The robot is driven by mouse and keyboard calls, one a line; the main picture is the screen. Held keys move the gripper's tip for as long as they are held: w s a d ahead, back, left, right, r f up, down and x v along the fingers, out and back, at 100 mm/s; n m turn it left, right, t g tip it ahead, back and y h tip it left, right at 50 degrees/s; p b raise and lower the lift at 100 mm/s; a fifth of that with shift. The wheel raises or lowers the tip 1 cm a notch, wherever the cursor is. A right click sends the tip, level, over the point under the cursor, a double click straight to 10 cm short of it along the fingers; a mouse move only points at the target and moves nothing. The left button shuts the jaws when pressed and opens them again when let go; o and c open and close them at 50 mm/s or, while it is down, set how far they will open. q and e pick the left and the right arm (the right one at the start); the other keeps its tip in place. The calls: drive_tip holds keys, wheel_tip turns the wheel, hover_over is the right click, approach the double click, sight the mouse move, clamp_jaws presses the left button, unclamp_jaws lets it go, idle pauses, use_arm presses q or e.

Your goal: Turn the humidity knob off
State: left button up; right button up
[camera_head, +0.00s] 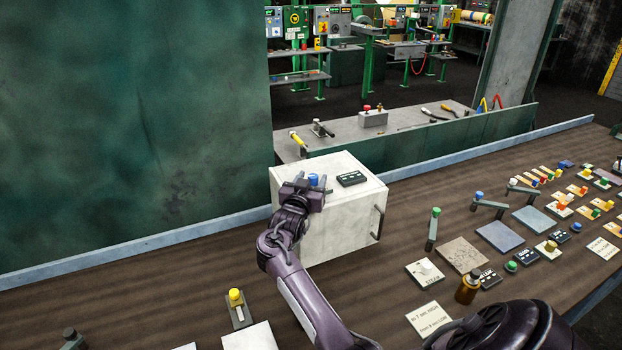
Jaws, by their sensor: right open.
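A blue knob (313,179) stands on top of a pale box (328,227) with a side handle. No label naming it as the humidity knob can be read. A small dark display panel (351,178) sits on the box top to the right of the knob. My right gripper (311,182) is open at the top left of the box. Its fingertips are at the blue knob, one on either side in the picture. I cannot tell whether they touch it. The gripper hides the knob's base. My left gripper is not in view.
A yellow-topped lever (236,300) stands on the brown bench (150,285) at front left. A green-topped lever (433,225), a brown bottle (468,287) and many coloured knobs crowd the right. A green wall (130,120) rises behind. The bench left of the box is mostly clear.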

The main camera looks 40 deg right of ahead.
drive_tip(key=c, duration=1)
drive_tip(key=shift+s+d+n+t, duration=0.1)
drive_tip(key=shift+n+t, duration=0.3)
drive_tip(key=shift+t+y+p, duration=0.35)
drive_tip(key=shift+t+y, duration=0.05)
drive_tip(key=shift+y, duration=0.1)
drive_tip(key=shift+s+d+n+t+y, duration=0.1)
drive_tip(key=shift+s+n+t+y, duration=0.05)
drive_tip(key=shift+n+t+y, duration=0.65)
drive_tip(key=shift+d+n+t+y, duration=0.15)
drive_tip(key=shift+n+t+y, duration=1.6)
drive_tip(key=shift+y, duration=0.25)
drive_tip(key=shift+n+y, duration=0.25)
drive_tip(key=shift+y, duration=0.05)
